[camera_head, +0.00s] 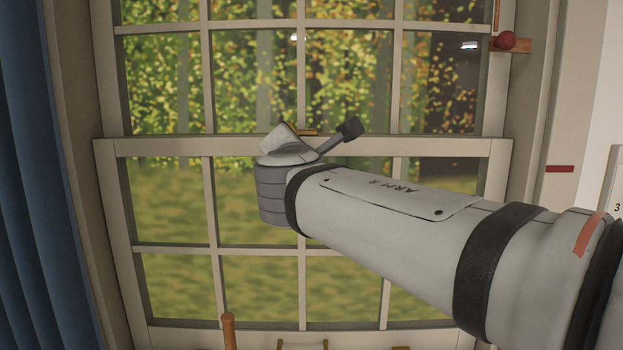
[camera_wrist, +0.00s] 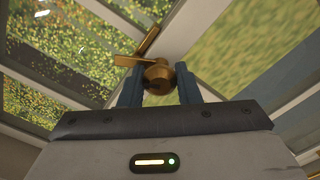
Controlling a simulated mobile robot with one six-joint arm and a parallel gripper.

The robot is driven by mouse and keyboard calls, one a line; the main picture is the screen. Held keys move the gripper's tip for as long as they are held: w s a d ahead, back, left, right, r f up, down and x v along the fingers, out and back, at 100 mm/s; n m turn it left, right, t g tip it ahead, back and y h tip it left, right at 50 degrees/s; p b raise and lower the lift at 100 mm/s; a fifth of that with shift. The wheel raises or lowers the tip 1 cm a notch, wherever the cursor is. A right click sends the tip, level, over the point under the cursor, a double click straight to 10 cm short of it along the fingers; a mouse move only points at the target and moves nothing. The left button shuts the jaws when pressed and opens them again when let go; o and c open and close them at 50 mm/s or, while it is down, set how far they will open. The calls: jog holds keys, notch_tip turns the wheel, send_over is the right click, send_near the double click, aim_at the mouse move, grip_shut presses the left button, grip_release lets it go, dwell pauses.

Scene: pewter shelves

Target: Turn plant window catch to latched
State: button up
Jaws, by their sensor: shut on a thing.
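The brass window catch (camera_wrist: 157,74) is on the meeting rail (camera_wrist: 185,42) of the sash window in the wrist view. A flat brass lever (camera_wrist: 128,61) points left from its round hub, and a separate brass piece (camera_wrist: 147,40) lies just above it. My gripper (camera_wrist: 159,88) has a blue finger on each side of the hub and is shut on the catch. In the head view a bit of brass (camera_head: 304,132) shows at the meeting rail (camera_head: 430,147); my wrist hides the rest, and my fingers are hidden there too.
A blue curtain (camera_head: 30,200) hangs at the left. A wooden handle (camera_head: 229,330) rises at the bottom. The window panes left of my arm are unobstructed.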

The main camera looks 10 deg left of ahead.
jog(key=m+b, duration=0.3)
jog(key=shift+f+b, duration=0.2)
jog(key=shift+b, duration=0.1)
jog(key=shift+r+m+b, duration=0.1)
jog(key=shift+m+b, duration=0.75)
jog(key=shift+m, duration=0.15)
jog(key=shift+r, duration=0.1)
jog(key=o, duration=1)
jog(key=shift+b+v, duration=0.45)
jog(key=shift+v, duration=3.45)
